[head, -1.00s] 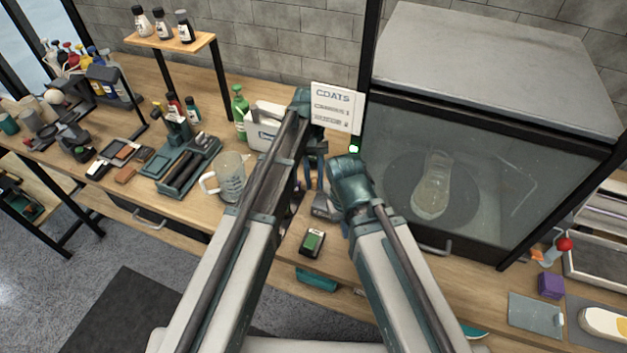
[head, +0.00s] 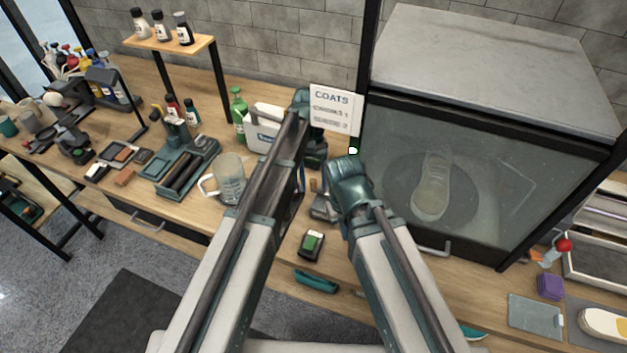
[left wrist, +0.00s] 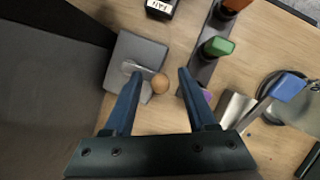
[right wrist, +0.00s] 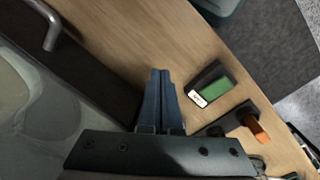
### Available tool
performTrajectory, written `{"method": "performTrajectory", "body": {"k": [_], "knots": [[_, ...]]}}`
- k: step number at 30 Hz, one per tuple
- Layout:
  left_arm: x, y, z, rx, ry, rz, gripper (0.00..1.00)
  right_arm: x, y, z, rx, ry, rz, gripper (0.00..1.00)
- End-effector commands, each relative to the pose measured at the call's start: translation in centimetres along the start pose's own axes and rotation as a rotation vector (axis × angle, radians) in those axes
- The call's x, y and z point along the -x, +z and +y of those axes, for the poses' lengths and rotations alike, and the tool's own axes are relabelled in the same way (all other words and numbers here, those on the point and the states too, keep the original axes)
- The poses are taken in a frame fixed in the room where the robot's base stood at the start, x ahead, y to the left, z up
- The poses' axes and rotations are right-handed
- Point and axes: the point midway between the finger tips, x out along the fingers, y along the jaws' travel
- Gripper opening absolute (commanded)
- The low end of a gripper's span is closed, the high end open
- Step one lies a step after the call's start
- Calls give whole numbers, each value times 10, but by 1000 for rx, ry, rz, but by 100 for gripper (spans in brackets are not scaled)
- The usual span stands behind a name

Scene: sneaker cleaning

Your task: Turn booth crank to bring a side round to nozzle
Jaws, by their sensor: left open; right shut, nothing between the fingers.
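The booth (head: 480,95) stands at the right of the head view, with a pale sneaker (head: 431,188) behind its glass. In the left wrist view the crank (left wrist: 140,62) has a grey base, a metal arm and a round wooden knob (left wrist: 160,83). My left gripper (left wrist: 160,76) is open, with its fingertips on either side of the knob in the picture. I cannot tell whether they touch it. My right gripper (right wrist: 160,72) is shut and empty, over the bench front beside the booth.
A green-faced device (head: 312,243) lies near the bench's front edge. A measuring jug (head: 230,180) and a tool tray (head: 180,168) stand to the left.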

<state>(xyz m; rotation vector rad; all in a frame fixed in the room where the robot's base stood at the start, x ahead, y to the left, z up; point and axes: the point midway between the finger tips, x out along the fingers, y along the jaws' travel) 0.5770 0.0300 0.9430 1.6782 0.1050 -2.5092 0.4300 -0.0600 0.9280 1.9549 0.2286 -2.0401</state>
Motion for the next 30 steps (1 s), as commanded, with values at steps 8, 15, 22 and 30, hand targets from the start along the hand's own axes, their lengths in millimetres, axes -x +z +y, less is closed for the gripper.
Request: {"method": "performTrajectory", "body": {"k": [8, 15, 22, 30], "knots": [[12, 1, 0, 1, 0, 0, 57, 11, 1, 1, 0, 0, 0, 0], [43, 2, 0, 1, 0, 0, 57, 40, 2, 4, 0, 0, 0, 0], [82, 2, 0, 1, 0, 0, 57, 76, 4, 7, 1, 0, 0, 0], [125, 1, 0, 0, 0, 0, 57, 115, 7, 11, 2, 0, 0, 0]]}}
